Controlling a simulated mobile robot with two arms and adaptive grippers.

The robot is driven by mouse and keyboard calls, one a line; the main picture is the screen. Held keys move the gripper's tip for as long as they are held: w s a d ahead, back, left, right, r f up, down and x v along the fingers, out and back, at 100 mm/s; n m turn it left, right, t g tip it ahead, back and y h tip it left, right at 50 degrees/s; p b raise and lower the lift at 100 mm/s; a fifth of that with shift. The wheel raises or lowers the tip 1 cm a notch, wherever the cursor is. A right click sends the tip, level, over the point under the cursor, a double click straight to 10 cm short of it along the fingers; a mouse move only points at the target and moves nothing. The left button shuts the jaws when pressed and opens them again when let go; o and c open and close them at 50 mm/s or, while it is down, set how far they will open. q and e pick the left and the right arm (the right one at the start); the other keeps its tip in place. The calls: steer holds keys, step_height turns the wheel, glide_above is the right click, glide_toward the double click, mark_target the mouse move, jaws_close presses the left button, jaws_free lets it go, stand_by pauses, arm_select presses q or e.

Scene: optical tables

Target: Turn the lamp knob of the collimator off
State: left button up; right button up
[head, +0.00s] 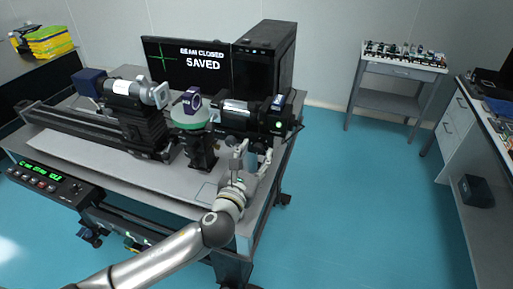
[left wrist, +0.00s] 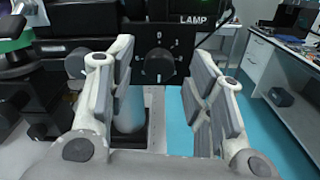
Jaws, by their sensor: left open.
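The collimator (head: 240,115) is a black and silver tube unit at the right end of the optical table (head: 185,185). In the left wrist view its black lamp panel bears the word LAMP. The lamp knob (left wrist: 159,66) is a round black dial with a pale pointer line and printed marks around it. My left gripper (head: 252,150) is at the collimator's near side. In the left wrist view the left gripper (left wrist: 160,92) is open, its two fingers to the left and right of the knob, apart from it. My right gripper is not in view.
A monitor (head: 190,65) reads BEAM CLOSED and SAVED, next to a black computer tower (head: 265,58). A purple-framed optic (head: 192,100) stands left of the collimator. A control box (head: 50,185) sits at the table's front left.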

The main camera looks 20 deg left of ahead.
arm_select(q)
steer(key=shift+w, duration=0.95)
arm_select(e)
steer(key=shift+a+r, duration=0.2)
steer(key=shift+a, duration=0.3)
arm_select(q)
steer(key=c, duration=1.1)
steer(key=shift+o, duration=0.2)
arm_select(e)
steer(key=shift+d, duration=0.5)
